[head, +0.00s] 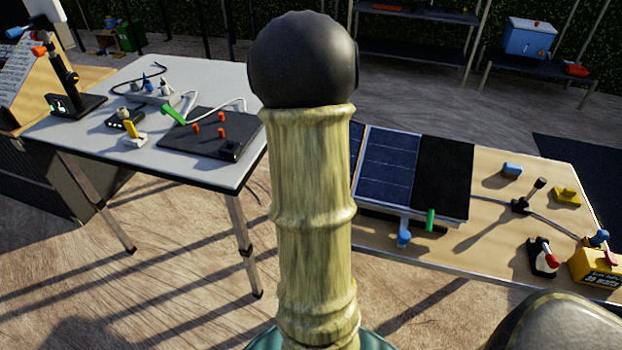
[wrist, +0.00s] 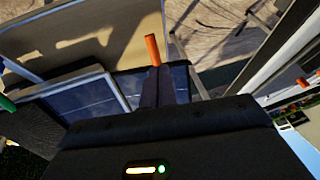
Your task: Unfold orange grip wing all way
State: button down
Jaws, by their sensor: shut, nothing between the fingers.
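The orange grip (wrist: 152,50) stands up in the wrist view, just beyond the tips of my gripper (wrist: 165,75). My gripper is shut with nothing between its fingers. Whether it touches the grip or its wing I cannot tell. Blue solar panel surface (wrist: 90,101) shows left of the fingers, and more blue panel shows on both sides of them. In the head view, the solar panel (head: 387,165) lies on the right table, with a black section and a green grip (head: 430,220) at its right. My arm hides the orange grip and my gripper there.
The wooden right table (head: 490,235) also bears a black lever (head: 521,205), a red-handled switch (head: 544,257) and a yellow box (head: 597,268). A white table (head: 210,85) with a dark board (head: 205,140) stands at left. Open floor lies between the tables.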

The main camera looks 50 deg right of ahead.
jog(key=p+v, duration=0.3)
jog(key=v, duration=0.4)
jog(key=shift+w+a+r+p, duration=0.2)
jog(key=shift+a+r+p, duration=0.1)
jog(key=shift+a+p, duration=0.1)
jog(key=shift+a, duration=0.1)
jog(key=a+n+g+y, duration=0.1)
jog(key=a+n+y, duration=0.2)
jog(key=a+n, duration=1.75)
jog(key=a+r+m+p, duration=0.4)
jog(key=r+p, duration=0.6)
jog(key=a+r+m+p, duration=0.4)
jog(key=r+p, duration=0.6)
jog(key=p, duration=0.1)
jog(key=shift+s+a+r, duration=0.15)
jog(key=shift+s+r, duration=0.25)
